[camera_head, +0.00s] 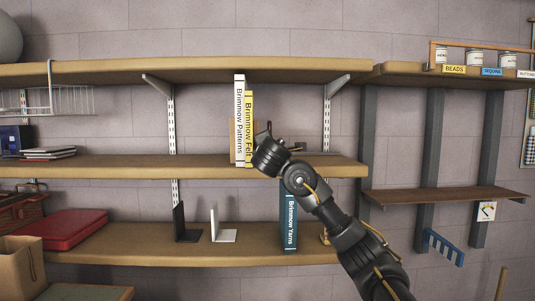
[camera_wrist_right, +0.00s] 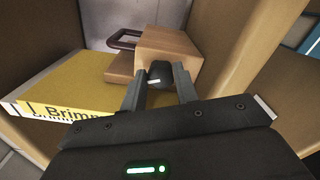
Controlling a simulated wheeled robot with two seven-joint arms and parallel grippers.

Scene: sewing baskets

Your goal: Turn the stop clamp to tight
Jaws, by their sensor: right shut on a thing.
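The stop clamp (camera_wrist_right: 172,46) shows in the right wrist view as a light wooden block with a dark round knob (camera_wrist_right: 158,70) on its near face. The knob carries a short white mark. My right gripper (camera_wrist_right: 159,82) is shut on the knob, one finger on each side. In the head view my right gripper (camera_head: 266,157) is at the middle shelf, just right of the books, and it hides most of the clamp. I cannot read a tight or loose label. My left gripper is in neither view.
A white book (camera_head: 239,120) and a yellow book (camera_head: 249,125) stand left of my gripper on the middle shelf (camera_head: 120,166). A blue book (camera_head: 290,225) stands below, behind my right arm. A dark handle (camera_wrist_right: 122,38) is beside the clamp in the wrist view.

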